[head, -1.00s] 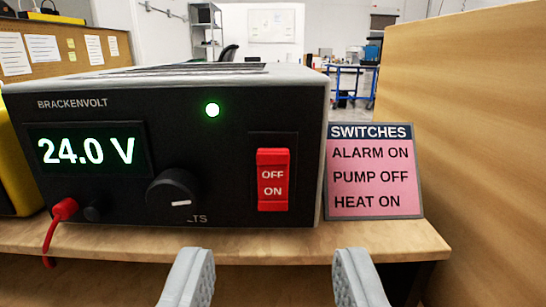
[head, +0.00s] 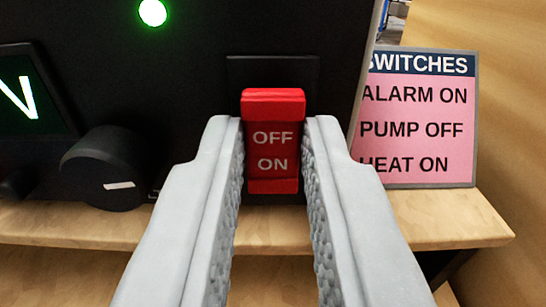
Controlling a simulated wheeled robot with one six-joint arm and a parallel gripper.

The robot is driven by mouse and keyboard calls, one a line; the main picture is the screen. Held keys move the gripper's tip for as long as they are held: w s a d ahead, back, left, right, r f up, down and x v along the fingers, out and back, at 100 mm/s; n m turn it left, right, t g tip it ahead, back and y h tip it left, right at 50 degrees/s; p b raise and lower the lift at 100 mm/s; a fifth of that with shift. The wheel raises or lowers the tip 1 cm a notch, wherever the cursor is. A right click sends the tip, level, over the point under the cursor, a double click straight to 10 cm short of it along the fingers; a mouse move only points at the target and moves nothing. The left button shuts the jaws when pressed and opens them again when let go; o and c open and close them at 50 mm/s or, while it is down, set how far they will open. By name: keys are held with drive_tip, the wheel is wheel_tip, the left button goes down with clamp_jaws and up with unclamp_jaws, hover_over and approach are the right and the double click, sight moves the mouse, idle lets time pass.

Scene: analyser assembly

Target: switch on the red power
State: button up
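The red power switch (head: 272,140) is a rocker marked OFF above ON, set in the black front panel of the power supply (head: 215,85). Its top edge stands out as a bright red ledge. My gripper (head: 273,130) is in front of it, with one grey finger on each side of the switch and a gap between them. The fingertips are beside the rocker. Whether they touch it I cannot tell. A green lamp (head: 153,12) on the panel is lit.
A black knob (head: 104,167) is left of the switch, and part of a lit display (head: 25,95) shows further left. A pink SWITCHES card (head: 420,125) stands close on the right. The wooden shelf (head: 440,222) runs below, with a wooden panel at far right.

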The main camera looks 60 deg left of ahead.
clamp_jaws()
drive_tip(key=shift+f+t+y, duration=0.3)
drive_tip(key=shift+t+y, duration=0.5)
drive_tip(key=shift+y, duration=0.2)
drive_tip(key=o, duration=0.6)
unclamp_jaws()
drive_tip(key=shift+r, duration=0.1)
wheel_tip(320, 180, up, 10)
